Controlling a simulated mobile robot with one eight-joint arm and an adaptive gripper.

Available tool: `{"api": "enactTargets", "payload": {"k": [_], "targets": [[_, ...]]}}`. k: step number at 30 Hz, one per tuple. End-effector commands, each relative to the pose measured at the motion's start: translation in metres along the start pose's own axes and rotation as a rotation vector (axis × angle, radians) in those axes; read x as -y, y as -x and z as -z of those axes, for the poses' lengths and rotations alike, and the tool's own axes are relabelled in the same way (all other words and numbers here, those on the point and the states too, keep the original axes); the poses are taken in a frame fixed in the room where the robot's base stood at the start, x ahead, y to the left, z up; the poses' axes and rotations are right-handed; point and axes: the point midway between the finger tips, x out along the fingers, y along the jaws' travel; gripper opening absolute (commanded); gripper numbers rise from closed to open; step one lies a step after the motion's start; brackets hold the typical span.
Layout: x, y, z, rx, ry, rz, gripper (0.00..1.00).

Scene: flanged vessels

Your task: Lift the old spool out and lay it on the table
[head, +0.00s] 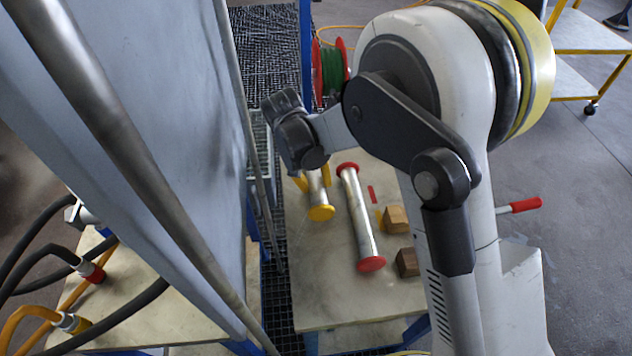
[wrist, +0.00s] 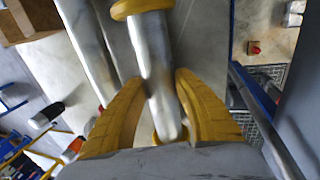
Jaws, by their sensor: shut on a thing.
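A metal spool with yellow end flanges (head: 321,212) is between the yellow fingers of my gripper (head: 314,180) in the head view. In the wrist view the gripper (wrist: 160,85) is shut on the tube of this yellow-flanged spool (wrist: 150,48), with one finger on each side. My wrist hides its far end in the head view. The spool is over the left part of the table (head: 320,300); I cannot tell whether it touches the top. A longer spool with red flanges (head: 357,218) lies on the table to its right, apart from it.
Two wooden blocks (head: 397,219) (head: 407,262) and a small red piece (head: 372,194) lie right of the red-flanged spool. A grey panel with a pipe (head: 130,140) stands close on the left. A green reel with red rims (head: 332,70) is behind. The table's front part is clear.

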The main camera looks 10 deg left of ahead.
Motion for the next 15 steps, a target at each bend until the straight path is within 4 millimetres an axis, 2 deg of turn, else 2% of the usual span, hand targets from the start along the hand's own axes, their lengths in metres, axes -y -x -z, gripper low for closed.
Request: {"api": "enactTargets", "payload": {"k": [14,15], "targets": [[0.0017,-0.0067,0.0001,0.0,0.0,0.0,0.0],[0.0015,-0.0061,0.0001,0.0,0.0,0.0,0.47]]}}
